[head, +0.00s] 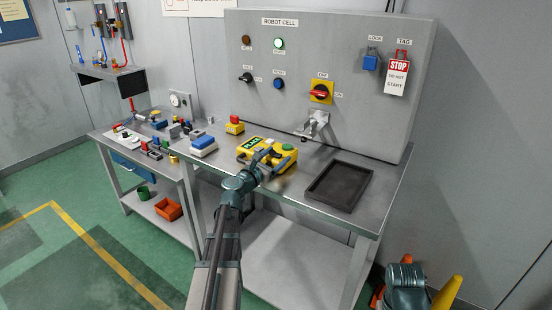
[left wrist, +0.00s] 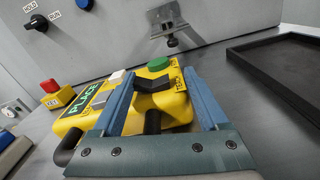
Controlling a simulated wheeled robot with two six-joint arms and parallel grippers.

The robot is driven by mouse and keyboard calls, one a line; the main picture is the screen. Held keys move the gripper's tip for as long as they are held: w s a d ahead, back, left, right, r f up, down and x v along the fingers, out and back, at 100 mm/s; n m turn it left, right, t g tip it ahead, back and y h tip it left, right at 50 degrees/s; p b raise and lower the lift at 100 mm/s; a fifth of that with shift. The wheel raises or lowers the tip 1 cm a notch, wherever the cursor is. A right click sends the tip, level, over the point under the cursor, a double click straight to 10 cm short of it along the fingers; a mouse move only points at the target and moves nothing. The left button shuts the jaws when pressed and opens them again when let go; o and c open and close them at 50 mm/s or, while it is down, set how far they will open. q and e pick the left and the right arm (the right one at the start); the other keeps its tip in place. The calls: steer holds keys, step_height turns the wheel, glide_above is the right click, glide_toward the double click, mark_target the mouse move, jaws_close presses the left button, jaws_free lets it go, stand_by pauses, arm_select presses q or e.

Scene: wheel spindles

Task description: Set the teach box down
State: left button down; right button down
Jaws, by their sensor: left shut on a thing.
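The teach box (head: 247,151) is yellow, with a green-lettered screen reading PLACE, a green button and black grips. It is over the middle of the steel bench (head: 307,193), left of the black tray (head: 318,194). My left gripper (head: 274,156) is shut on the teach box; in the left wrist view its blue fingers lie on both sides of a black raised part of the box (left wrist: 177,104). The fingers hide part of the box. I cannot tell whether its underside touches the bench.
The tray is empty. A bracket (head: 314,124) juts from the robot cell panel behind. Bare bench lies between teach box and tray.

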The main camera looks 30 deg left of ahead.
arm_select(q)
jaws_free()
steer(key=shift+r, duration=0.1)
steer(key=s, duration=1.2)
steer(key=shift+a, duration=0.45)
